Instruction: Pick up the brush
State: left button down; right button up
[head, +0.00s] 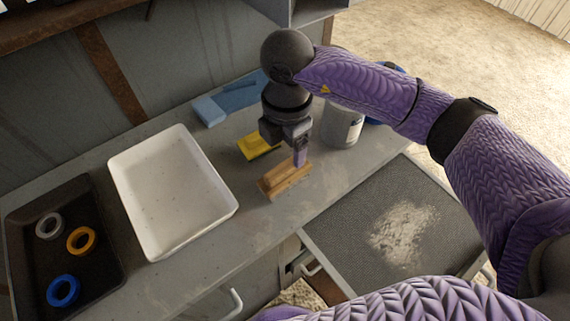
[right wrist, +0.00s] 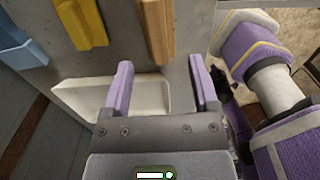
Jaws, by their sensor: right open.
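The brush, a wooden block (head: 284,181), lies on the grey bench top near its front edge. It also shows in the right wrist view as a tan bar (right wrist: 158,28), ahead of the fingertips and roughly in line with the gap between them. My right gripper (head: 297,158) points down at the brush, with a purple finger overlapping its far end. In the right wrist view my right gripper (right wrist: 161,66) is open with nothing between its fingers. I cannot tell whether a finger touches the brush. My left gripper is not in view.
A yellow item (head: 258,147) and a blue item (head: 212,110) lie behind the brush. A light can (head: 342,127) stands close at its right. A white tray (head: 172,190) and a dark tray (head: 25,215) with rings are left. A mesh-like surface (head: 350,240) with pale powder is front right.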

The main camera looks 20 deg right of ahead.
aim_at(285, 165)
notch_tip(285, 165, down, 7)
jog(key=shift+w+a+b, duration=0.1)
jog(key=shift+b, duration=0.55)
grip_shut()
